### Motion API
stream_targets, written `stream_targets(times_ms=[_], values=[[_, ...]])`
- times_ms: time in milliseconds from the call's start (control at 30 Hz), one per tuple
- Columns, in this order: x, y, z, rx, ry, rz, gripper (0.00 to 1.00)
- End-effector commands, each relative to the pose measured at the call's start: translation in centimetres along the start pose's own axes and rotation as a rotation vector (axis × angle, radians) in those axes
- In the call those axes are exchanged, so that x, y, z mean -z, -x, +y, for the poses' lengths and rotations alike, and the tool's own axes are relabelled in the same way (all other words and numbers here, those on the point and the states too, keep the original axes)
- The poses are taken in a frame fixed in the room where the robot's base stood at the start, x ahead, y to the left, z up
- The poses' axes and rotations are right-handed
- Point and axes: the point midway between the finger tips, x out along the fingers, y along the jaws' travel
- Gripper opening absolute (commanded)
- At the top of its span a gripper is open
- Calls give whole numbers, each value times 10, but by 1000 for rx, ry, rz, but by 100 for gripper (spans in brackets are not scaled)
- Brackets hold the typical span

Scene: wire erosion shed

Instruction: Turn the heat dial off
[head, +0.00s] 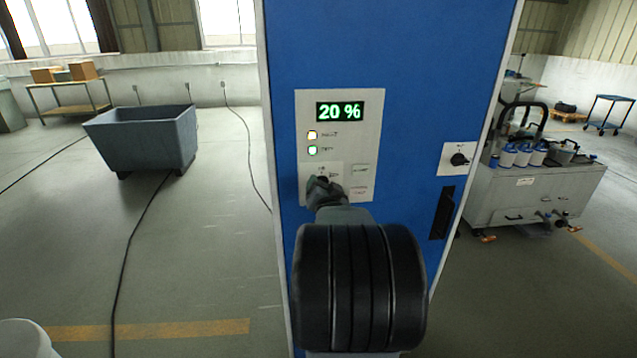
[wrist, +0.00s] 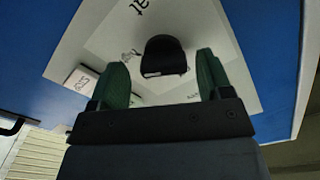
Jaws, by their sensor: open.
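The heat dial (wrist: 165,55) is a black knob on a pale plate, with the letters "at" printed near it in the wrist view. My gripper (wrist: 163,78) is open, with one green fingertip on each side of the dial's near end. I cannot tell whether either finger touches it. In the head view my gripper (head: 322,184) is at the lower left of the grey control panel (head: 372,110) and mostly hides the dial. The panel's display (head: 340,111) reads 20 % in green. A yellowish lamp and a green lamp show below it.
The panel is on a blue cabinet (head: 420,60). A second black knob (head: 459,159) is on a small plate to the right, above a dark handle (head: 442,212). A grey bin (head: 142,140) stands left and a grey cart (head: 535,195) right. Cables cross the floor at left.

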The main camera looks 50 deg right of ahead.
Motion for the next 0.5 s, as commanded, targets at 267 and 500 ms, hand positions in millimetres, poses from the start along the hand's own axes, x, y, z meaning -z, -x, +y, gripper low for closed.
stream_targets(times_ms=[267, 500], values=[[-3, -4, -5, 13, 0, -8, 72], [-4, -4, -7, 17, 0, -10, 66]])
